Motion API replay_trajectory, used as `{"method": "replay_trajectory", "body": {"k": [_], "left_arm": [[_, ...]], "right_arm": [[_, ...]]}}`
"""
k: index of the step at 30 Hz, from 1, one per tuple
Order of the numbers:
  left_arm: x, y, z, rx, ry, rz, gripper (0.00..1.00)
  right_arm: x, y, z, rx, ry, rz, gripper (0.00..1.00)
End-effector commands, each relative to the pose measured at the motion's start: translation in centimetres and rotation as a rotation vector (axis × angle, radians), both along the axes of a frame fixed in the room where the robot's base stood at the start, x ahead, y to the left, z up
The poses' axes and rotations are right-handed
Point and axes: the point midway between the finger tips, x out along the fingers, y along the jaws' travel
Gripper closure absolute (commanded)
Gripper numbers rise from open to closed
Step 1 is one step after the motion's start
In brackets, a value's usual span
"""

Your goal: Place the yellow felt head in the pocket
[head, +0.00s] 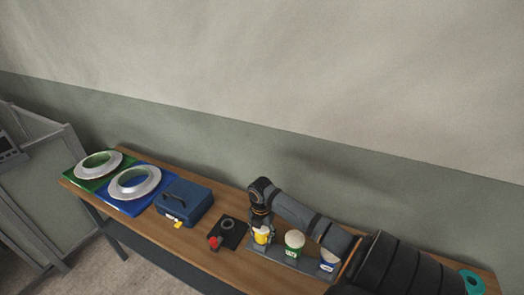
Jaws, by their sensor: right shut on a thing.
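My right gripper (261,226) points down over the left end of a grey rack (280,262). It is shut on the yellow felt head (261,237), a small yellow and white piece that shows just under the fingers. At this size I cannot tell whether the head is seated in a pocket or held just above it. My left gripper is not in view.
A black mat (238,240) with a dark ring and a red piece (213,243) lies left of the rack. Further left are a blue case (185,203), a yellow tag (177,224) and two ring moulds (134,182). A teal ring (472,283) is at far right.

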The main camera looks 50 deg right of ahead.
Motion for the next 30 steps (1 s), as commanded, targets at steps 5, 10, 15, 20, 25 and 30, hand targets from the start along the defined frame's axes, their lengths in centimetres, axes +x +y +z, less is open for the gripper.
{"method": "replay_trajectory", "body": {"k": [5, 10, 15, 20, 25, 30], "left_arm": [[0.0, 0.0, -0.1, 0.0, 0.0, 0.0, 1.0], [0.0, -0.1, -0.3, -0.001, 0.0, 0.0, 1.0], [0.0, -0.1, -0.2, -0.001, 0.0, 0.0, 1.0], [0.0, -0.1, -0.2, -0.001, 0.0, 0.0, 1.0], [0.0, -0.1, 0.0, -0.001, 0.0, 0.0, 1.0], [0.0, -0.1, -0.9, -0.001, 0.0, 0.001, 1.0]], "right_arm": [[0.0, 0.0, 0.0, -0.001, 0.0, 0.0, 0.88], [0.0, 0.0, -0.4, -0.001, 0.001, -0.001, 0.4], [0.0, 0.0, -0.3, 0.0, 0.001, -0.001, 0.19], [0.0, 0.0, -0.3, 0.0, 0.0, -0.001, 0.19], [0.0, 0.0, 0.1, -0.001, 0.0, -0.001, 0.19], [0.1, -0.1, 2.6, -0.006, -0.003, 0.002, 0.19]]}}
